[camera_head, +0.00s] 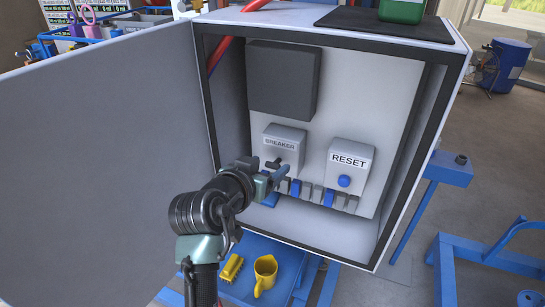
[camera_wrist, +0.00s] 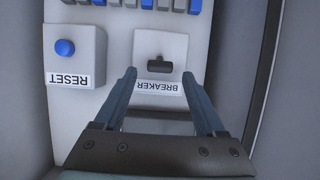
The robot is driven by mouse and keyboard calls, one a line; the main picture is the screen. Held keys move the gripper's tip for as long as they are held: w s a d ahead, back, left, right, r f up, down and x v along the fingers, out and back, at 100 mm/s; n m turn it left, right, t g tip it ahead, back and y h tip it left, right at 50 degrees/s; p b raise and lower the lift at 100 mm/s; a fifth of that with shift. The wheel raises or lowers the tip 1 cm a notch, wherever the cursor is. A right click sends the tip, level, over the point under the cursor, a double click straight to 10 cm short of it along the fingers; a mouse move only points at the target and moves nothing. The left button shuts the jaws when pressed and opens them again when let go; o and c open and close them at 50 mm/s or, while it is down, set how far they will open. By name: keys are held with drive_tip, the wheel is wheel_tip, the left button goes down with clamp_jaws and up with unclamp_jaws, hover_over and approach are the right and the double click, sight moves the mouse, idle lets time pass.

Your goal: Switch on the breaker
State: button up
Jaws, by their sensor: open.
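The breaker box (camera_head: 285,142) is a small grey-white box labelled BREAKER on the panel inside an open cabinet. Its dark switch handle (camera_wrist: 159,64) shows in the wrist view, just beyond my fingertips and between their lines. My gripper (camera_head: 279,171) is open and empty, in front of the lower part of the breaker box. In the wrist view, its two fingers (camera_wrist: 161,76) stand apart on either side of the BREAKER label. I cannot tell whether they touch the box. In the head view, my gripper partly hides the switch area.
A RESET box (camera_head: 350,165) with a blue button stands right of the breaker. Blue and grey terminals (camera_head: 318,193) line the panel below. The open cabinet door (camera_head: 110,130) fills the left. A yellow mug (camera_head: 265,273) sits on a blue surface below.

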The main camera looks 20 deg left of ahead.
sight(273, 163)
drive_tip(key=shift+p+x, duration=0.3)
drive_tip(key=shift+x, duration=1.35)
clamp_jaws()
